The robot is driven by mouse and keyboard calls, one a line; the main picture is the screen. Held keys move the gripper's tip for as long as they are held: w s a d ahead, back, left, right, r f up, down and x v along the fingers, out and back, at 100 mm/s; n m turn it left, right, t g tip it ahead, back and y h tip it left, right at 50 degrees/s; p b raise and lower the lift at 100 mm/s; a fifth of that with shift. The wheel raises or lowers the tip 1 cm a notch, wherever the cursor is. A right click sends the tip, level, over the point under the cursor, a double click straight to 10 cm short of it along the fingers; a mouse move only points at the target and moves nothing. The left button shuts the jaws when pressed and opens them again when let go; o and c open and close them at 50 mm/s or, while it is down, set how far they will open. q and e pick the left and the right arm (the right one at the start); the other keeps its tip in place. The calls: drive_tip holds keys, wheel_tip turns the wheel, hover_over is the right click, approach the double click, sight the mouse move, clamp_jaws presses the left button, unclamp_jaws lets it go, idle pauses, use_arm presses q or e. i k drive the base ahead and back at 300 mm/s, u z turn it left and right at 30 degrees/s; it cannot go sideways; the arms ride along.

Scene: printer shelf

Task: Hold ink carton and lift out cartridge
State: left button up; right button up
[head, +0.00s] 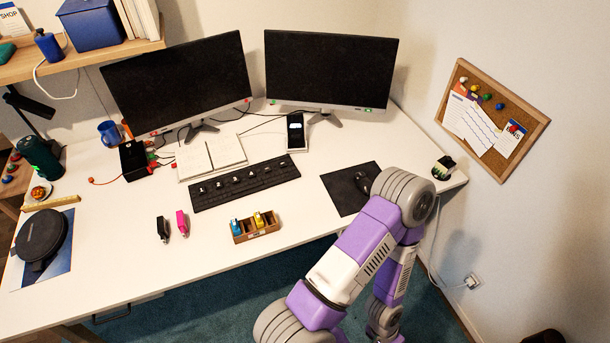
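The ink carton (262,233) is a small open brown box with compartments near the front edge of the white desk. A blue cartridge (235,226) stands in its left end, and a yellow cartridge (259,220) stands near its middle. At least one compartment on the right looks empty. A black cartridge (162,229) and a magenta cartridge (182,224) stand on the desk left of the carton, apart from it. One purple and white arm of mine reaches in at the lower right, clear of the carton. Neither gripper shows.
A black keyboard (244,183) lies behind the carton, and a dark mouse mat (345,190) lies to its right. Two monitors (330,70) stand at the back. A round black device (41,237) sits at the far left. Desk space around the carton is clear.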

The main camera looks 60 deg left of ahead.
sight(259, 223)
drive_tip(key=i, duration=0.75)
drive_tip(key=u, duration=2.5)
